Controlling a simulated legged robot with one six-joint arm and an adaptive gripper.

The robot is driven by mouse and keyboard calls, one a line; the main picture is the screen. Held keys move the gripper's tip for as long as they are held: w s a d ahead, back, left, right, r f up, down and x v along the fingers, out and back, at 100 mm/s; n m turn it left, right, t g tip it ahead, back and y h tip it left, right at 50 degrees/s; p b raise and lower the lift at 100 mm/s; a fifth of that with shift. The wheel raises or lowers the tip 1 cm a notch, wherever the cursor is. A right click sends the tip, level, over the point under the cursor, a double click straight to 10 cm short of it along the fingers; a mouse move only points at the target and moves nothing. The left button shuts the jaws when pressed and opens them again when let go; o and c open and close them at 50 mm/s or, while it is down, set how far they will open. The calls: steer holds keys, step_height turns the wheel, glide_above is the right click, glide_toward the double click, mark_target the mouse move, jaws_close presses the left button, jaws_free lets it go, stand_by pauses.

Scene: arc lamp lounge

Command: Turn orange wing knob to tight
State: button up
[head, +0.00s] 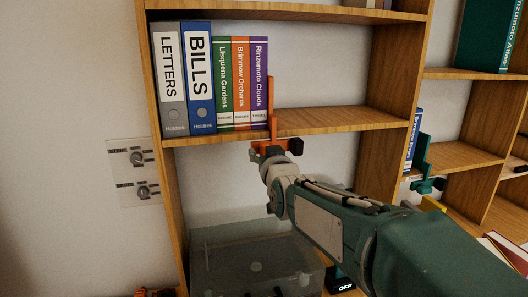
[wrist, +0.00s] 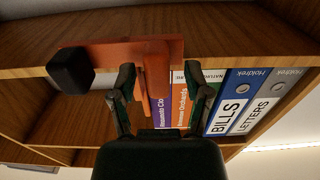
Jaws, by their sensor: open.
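An orange clamp-like bookend (head: 271,108) stands at the front edge of the middle shelf, right of the purple book. A black block-shaped part (head: 296,146) sits at its right end, low at the shelf edge. The wrist view is upside down and shows the orange bar (wrist: 110,54) with the black part (wrist: 72,69) at its left. My gripper (head: 268,156) is at the clamp's lower part. In the wrist view my gripper (wrist: 163,98) is open, with an orange upright piece (wrist: 156,82) between its fingers. I cannot tell whether they touch it, nor which part is the wing.
Binders and books (head: 200,75) fill the shelf's left side. A teal clamp (head: 424,165) is on the right-hand shelf. A clear box (head: 255,255) stands below my arm. A clear wall panel with two knobs (head: 138,172) is at the left. The shelf right of the orange clamp is bare.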

steer(key=shift+w+a, duration=0.1)
steer(key=shift+w, duration=0.35)
jaws_close()
